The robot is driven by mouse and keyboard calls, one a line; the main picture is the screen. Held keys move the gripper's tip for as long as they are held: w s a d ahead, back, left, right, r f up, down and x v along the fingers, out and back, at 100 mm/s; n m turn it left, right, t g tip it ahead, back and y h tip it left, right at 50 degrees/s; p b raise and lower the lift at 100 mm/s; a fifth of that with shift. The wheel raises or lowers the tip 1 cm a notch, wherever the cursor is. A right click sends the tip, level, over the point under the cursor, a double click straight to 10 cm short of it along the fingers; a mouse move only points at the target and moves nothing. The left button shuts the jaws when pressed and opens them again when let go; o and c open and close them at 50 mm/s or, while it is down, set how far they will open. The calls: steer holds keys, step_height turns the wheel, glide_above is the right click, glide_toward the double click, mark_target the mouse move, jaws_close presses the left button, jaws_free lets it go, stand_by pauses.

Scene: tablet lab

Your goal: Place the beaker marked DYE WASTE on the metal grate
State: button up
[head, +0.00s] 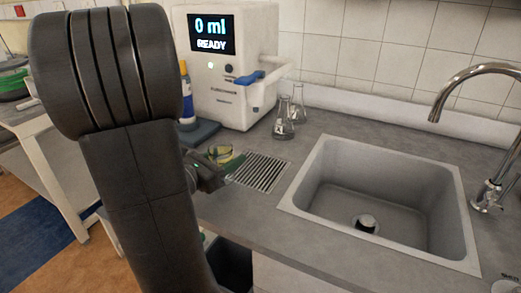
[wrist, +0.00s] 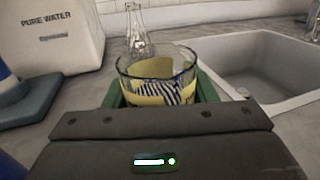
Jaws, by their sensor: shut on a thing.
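A glass beaker (head: 219,151) with a yellow label is held in my gripper (head: 226,159). In the wrist view the beaker (wrist: 157,66) looks upright between the green fingers of my gripper (wrist: 157,88), which is shut on it. I cannot read the label's writing. The metal grate (head: 262,171) lies on the counter left of the sink, with dark and light bars. The beaker appears just left of the grate in the head view. Striped bars show through its glass in the wrist view. I cannot tell its height above the counter.
A white dispenser (head: 232,65) reading "0 ml READY" stands behind, with a blue lever. Glass flasks (head: 284,120) stand behind the grate. A sink (head: 385,195) with a metal tap (head: 478,75) is on the right. The grate's top is clear.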

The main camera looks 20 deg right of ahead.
steer(key=x, duration=1.2)
steer(key=f, duration=0.3)
steer(key=shift+w+d+f, duration=0.1)
steer(key=shift+d+f, duration=0.1)
steer(key=shift+f, duration=0.1)
steer(key=shift+f, duration=0.15)
steer(key=o, duration=1.1)
